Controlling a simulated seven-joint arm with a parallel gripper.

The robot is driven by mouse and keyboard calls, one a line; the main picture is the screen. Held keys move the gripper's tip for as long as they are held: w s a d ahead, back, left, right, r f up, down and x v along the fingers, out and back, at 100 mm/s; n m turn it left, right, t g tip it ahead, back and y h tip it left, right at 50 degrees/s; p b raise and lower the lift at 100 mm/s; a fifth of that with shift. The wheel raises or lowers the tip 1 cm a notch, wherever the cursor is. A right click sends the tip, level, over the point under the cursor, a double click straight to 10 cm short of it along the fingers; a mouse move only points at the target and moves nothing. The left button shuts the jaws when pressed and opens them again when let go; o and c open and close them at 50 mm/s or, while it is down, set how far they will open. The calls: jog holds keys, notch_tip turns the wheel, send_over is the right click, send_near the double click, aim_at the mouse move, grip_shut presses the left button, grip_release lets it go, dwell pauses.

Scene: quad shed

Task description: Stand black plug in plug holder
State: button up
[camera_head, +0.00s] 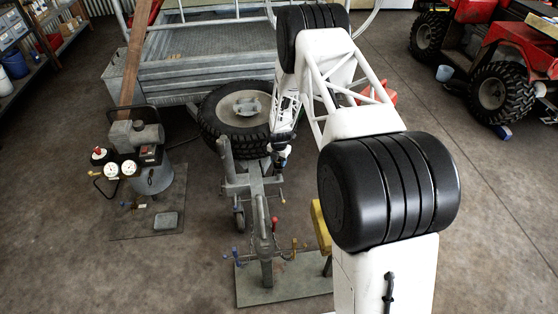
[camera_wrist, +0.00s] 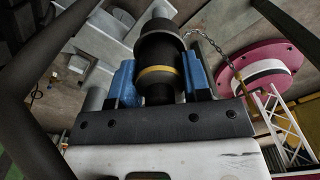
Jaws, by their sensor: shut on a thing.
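The black plug (camera_wrist: 158,52) is a dark cylinder with a wider collar and an orange-yellow band, seen in the wrist view. My gripper (camera_wrist: 158,82) has its two blue fingers shut on the plug's sides. In the head view my gripper (camera_head: 281,157) is above the grey trailer drawbar (camera_head: 258,185), beside the spare wheel; the plug is too small there to make out. I cannot pick out the plug holder for sure, nor tell whether the plug touches anything beyond its collar.
The spare wheel (camera_head: 238,112) lies close left of my gripper. A chain (camera_wrist: 210,42) hangs behind the plug, and a pink-red round part (camera_wrist: 245,65) is at right. Several coloured handles stand around the drawbar's front. A compressor (camera_head: 150,170) stands left; a red quad (camera_head: 510,50) is far right.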

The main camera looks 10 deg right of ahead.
jog(key=shift+f, duration=0.15)
jog(key=o, duration=1.5)
jog(key=shift+r, duration=4.45)
